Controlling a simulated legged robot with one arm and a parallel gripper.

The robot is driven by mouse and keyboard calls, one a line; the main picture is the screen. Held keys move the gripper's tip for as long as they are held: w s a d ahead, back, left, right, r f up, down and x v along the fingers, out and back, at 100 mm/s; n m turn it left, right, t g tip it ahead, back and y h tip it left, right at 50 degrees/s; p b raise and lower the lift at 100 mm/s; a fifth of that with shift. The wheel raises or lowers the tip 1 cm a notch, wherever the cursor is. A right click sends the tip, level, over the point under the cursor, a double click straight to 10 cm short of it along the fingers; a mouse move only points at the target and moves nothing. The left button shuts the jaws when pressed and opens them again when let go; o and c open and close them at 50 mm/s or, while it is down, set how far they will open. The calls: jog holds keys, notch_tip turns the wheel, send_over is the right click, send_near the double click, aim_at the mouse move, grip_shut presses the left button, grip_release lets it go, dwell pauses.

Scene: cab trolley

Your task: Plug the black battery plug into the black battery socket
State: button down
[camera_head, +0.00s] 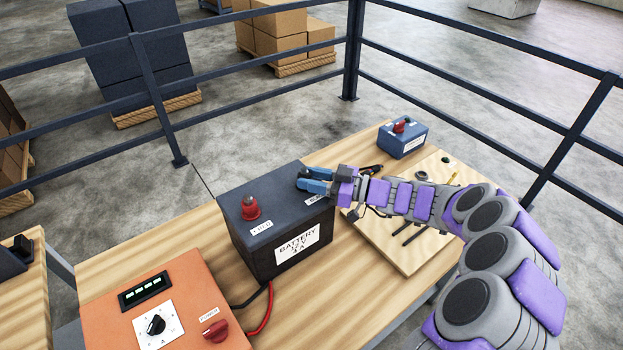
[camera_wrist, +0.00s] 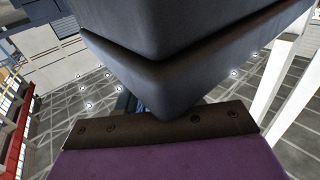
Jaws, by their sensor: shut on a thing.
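The dark battery (camera_head: 255,190) stands on the wooden bench, its front labelled "BATTERY 12 V". A red plug (camera_head: 250,208) stands upright at its left end. My gripper (camera_head: 308,181) reaches in from the right, its blue fingers low over the battery's right end. It is shut on a small dark thing, apparently the black plug (camera_head: 304,172), mostly hidden by the fingers. The black socket is hidden under the gripper, so I cannot tell whether the plug is in it. A large dark block with a corner fills the top of the wrist view; I cannot tell what it is.
An orange charger (camera_head: 105,310) with dials stands at front left; red and black cables (camera_head: 262,312) run from it beside the battery. A wooden board (camera_head: 415,255) with small parts lies under my arm. A blue box (camera_head: 403,144) stands behind. Dark railings (camera_head: 352,55) surround the bench.

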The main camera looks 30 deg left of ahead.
jog(key=c, duration=0.7)
grip_release()
jog(key=shift+o, duration=0.2)
jog(key=shift+d, duration=0.15)
jog(key=w+d+p, duration=0.2)
jog(key=w+d, duration=0.1)
jog(key=d, duration=1.4)
jog(key=s+r+m+g+h, duration=0.2)
jog(key=s+r+h, duration=0.25)
jog(key=s, duration=0.45)
jog(key=s+r+m+g+h, duration=0.1)
jog(key=s+r+m+h, duration=0.3)
jog(key=s, duration=0.6)
jog(key=s+d+f+m+t+h, duration=0.2)
jog(key=s+d+m+h, duration=0.2)
jog(key=d, duration=0.7)
jog(key=s+d+f+m+t+h, duration=0.2)
jog(key=s+d+m+h, duration=0.3)
jog(key=s+d+m, duration=0.4)
jog(key=s+d+f, duration=0.1)
jog(key=s+d, duration=0.1)
jog(key=s, duration=0.2)
jog(key=shift+s+d, duration=0.2)
jog(key=shift+d, duration=0.05)
jog(key=shift+s+d+m, duration=0.2)
jog(key=shift+d+m, duration=0.25)
jog(key=shift+m, duration=0.05)
